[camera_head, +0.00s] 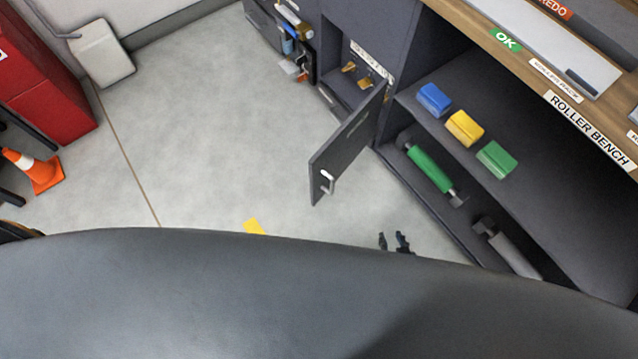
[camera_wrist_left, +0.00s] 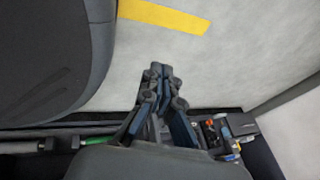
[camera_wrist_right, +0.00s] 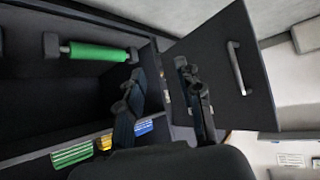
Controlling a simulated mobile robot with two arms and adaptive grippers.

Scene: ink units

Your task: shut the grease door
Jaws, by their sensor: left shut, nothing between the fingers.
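The grease door (camera_head: 345,145) is a dark grey panel with a pale handle (camera_head: 328,182). It stands swung open from the dark cabinet, beside a small compartment (camera_head: 352,82) holding brass-coloured fittings. My right gripper (camera_head: 392,241) is open and empty, in front of the door and apart from it in the head view. In the right wrist view the door (camera_wrist_right: 225,95) and its handle (camera_wrist_right: 236,68) are just right of the fingers (camera_wrist_right: 160,78); I cannot tell the exact gap. My left gripper (camera_wrist_left: 157,72) is shut and empty over the floor, seen only in the left wrist view.
An open shelf right of the door holds blue (camera_head: 433,99), yellow (camera_head: 464,127) and green (camera_head: 497,159) blocks. A green roller (camera_head: 430,167) and a grey roller (camera_head: 508,250) lie below. An orange cone (camera_head: 36,169) stands far left. The floor left of the door is clear.

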